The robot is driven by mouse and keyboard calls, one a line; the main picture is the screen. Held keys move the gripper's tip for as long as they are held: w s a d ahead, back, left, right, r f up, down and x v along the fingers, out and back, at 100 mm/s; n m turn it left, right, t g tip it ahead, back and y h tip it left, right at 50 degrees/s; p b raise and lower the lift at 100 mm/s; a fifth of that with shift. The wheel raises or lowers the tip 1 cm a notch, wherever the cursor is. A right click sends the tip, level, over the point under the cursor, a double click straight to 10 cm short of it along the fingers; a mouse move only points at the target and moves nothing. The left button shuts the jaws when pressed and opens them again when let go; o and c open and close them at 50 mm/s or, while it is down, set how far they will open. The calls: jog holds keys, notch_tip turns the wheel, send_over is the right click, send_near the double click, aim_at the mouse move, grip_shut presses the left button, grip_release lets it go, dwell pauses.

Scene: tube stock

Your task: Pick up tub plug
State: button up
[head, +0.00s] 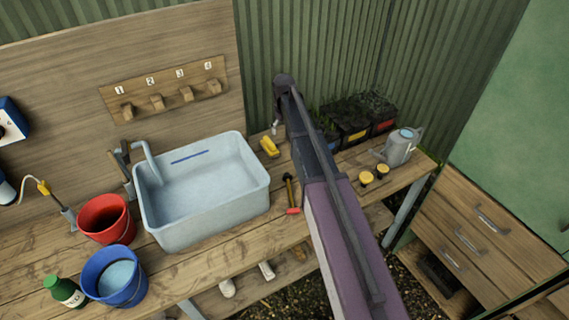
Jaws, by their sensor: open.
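The pale blue-grey tub (256,185) stands on the wooden bench, with its inside in view. I cannot make out a plug in the tub or pick one out for sure on the bench. My arm reaches up from the bottom right, to the right of the tub, and covers part of the bench and back wall. I cannot make out my gripper; its jaws do not show.
Left of the tub are a red bucket (105,220), a blue bucket (129,290) and a green bottle (64,291). A yellow item (269,147) and a red-ended tool (292,211) lie right of it. A watering can (401,147) stands farther right. Drawers (477,235) stand beyond.

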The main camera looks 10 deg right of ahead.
jog(key=shift+f+b, duration=0.8)
jog(key=shift+f, duration=0.3)
jog(key=shift+w+d+f+b, duration=0.1)
jog(key=shift+f+b, duration=1.2)
jog(key=shift+d+f+b, duration=0.1)
jog(key=shift+f+b, duration=1.2)
jog(key=shift+f, duration=0.2)
grip_shut()
